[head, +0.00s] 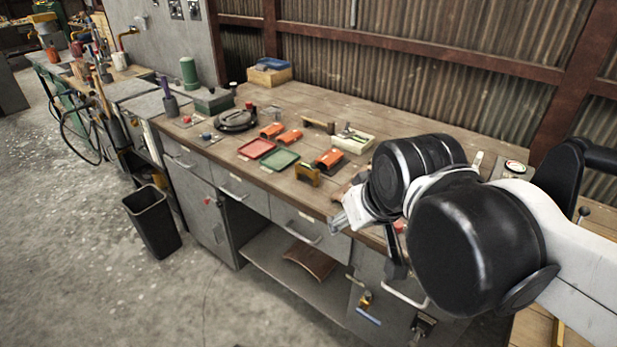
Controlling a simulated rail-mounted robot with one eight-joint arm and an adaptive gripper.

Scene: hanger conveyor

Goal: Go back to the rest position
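My gripper (348,216) shows at the end of my white and black arm, on the right of the head view. It is over the front edge of the wooden workbench (340,95), near the right part. Its fingers are small here and partly hidden by my arm joints, so I cannot tell whether they are open or shut. I see nothing clearly held in it. My arm hides part of the bench's right end.
A red tray (257,148) and a green tray (280,159) lie on the bench, with orange items (289,137) nearby. A white box (352,141) sits behind them. A black bin (151,221) stands on the floor. The floor at front left is clear.

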